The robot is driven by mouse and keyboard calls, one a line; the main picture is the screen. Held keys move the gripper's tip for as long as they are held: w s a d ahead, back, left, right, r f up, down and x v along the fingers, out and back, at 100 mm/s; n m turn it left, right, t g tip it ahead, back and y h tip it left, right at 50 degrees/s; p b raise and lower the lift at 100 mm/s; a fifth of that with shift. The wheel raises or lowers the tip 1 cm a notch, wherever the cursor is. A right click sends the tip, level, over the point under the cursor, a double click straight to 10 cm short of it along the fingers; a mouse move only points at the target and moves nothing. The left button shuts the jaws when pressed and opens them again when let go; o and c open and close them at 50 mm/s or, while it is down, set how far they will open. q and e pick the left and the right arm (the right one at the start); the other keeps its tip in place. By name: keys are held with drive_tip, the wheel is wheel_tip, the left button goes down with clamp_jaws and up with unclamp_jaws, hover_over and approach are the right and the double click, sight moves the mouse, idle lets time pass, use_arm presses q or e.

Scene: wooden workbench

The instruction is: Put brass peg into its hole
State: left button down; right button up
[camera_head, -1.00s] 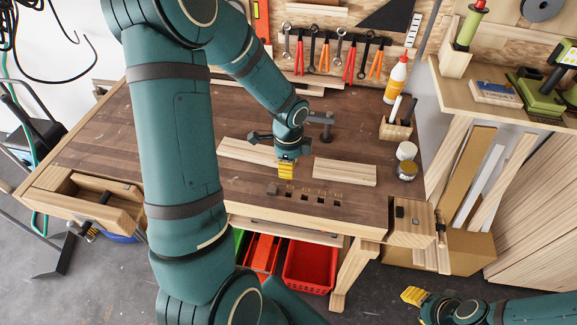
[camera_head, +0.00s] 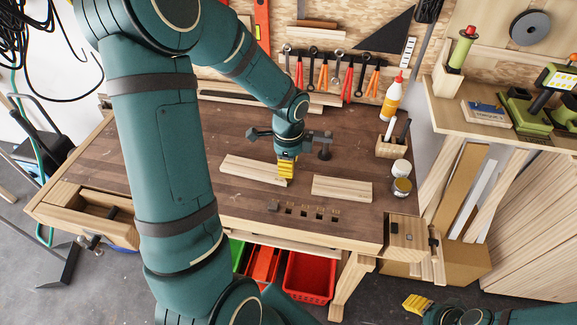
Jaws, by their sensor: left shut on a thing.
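My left gripper (camera_head: 286,170) has yellow fingertips and points down over the bench, in front of the right end of the left wooden board. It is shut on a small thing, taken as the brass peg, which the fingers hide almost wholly. A row of several small dark square holes (camera_head: 305,213) lies in the bench top near its front edge, below and a little right of the gripper in the picture. The gripper is apart from the holes. My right gripper (camera_head: 417,304) is low at the right, off the bench; its finger gap is unclear.
A glue bottle (camera_head: 392,100), a pen holder (camera_head: 391,147) and jars (camera_head: 401,186) stand at the right. A red bin (camera_head: 308,277) is below.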

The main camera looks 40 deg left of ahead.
use_arm(q)
drive_tip(key=shift+r, duration=1.8)
